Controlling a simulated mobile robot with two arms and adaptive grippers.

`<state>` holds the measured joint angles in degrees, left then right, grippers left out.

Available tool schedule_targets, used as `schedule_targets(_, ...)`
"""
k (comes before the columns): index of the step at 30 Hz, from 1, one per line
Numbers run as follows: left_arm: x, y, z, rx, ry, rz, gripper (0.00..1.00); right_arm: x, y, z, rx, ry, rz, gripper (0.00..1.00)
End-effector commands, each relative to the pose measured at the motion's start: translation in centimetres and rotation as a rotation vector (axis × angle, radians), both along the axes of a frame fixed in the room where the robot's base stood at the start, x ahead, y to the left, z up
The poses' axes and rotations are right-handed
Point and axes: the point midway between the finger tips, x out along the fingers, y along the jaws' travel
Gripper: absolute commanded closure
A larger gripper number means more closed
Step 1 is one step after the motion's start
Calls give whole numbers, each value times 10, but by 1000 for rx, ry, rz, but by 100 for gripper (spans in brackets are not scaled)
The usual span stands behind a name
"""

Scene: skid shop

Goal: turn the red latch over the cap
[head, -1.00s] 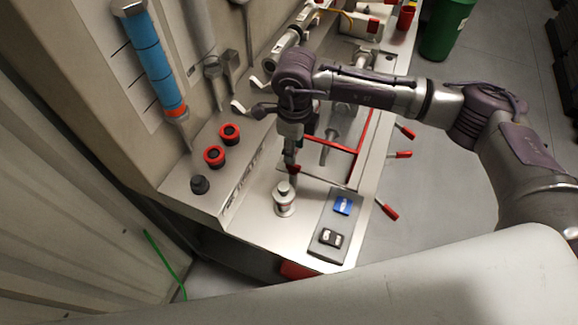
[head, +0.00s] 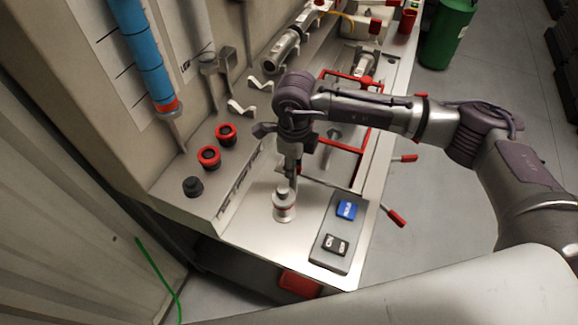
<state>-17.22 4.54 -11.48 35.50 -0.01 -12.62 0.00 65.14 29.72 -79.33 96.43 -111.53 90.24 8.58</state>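A silver capped fitting (head: 284,206) stands upright near the front end of the metal bench. My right gripper (head: 292,175) points down just behind and above its top. The fingers are small and partly covered by the wrist, so I cannot tell whether they are open or touch anything. A small dark red part shows beside the fingers; I cannot tell whether it is the red latch. My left gripper is out of view.
A panel with blue and black switches (head: 338,228) lies right of the fitting. Two red-ringed knobs (head: 209,157) and a black knob (head: 193,186) sit on the left ledge. A red frame (head: 342,148) and red-handled levers (head: 396,217) are near my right arm.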

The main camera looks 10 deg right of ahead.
Motion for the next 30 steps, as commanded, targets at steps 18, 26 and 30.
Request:
schedule_targets(18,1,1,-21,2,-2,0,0,0,0,-2,-1,-1,166,94)
schedule_targets(26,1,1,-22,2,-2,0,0,0,0,-1,0,1,193,94)
schedule_targets(30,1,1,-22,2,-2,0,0,0,0,-1,0,1,194,94)
